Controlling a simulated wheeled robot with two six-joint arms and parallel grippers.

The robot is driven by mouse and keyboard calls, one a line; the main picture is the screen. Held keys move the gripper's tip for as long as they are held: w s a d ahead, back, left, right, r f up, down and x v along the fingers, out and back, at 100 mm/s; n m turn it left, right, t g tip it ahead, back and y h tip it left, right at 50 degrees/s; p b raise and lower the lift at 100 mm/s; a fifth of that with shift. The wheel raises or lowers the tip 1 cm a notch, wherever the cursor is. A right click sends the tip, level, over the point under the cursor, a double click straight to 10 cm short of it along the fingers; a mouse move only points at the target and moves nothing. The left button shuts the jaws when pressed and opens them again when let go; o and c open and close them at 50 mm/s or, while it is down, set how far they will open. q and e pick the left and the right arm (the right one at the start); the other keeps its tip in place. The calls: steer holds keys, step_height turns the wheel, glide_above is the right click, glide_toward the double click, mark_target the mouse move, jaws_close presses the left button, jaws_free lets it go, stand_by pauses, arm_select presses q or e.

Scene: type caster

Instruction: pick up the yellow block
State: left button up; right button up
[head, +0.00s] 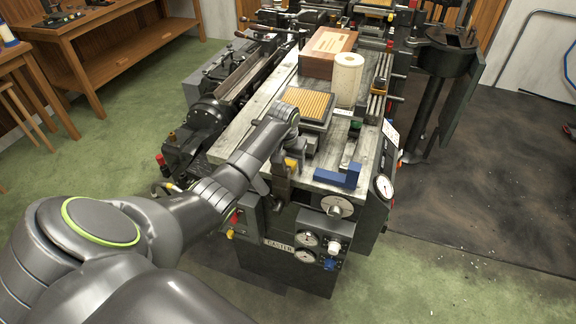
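A small yellow block (291,165) shows at the near left edge of the machine's grey top (325,178), partly hidden by my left gripper. My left gripper (293,160) reaches in from the left, low over this near edge, with its fingers right at the yellow block. At this size I cannot tell whether the fingers touch the block or are closed on it. My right gripper is not in view.
A blue angled block (342,178) lies at the near right corner. Behind are a ridged tan pad (306,103), a cream roll (347,80) and a reddish-brown box (328,52). A small green piece (354,126) sits to the right. Gauges (306,239) line the machine's front.

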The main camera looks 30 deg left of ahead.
arm_select(q)
steer(key=c, duration=1.3)
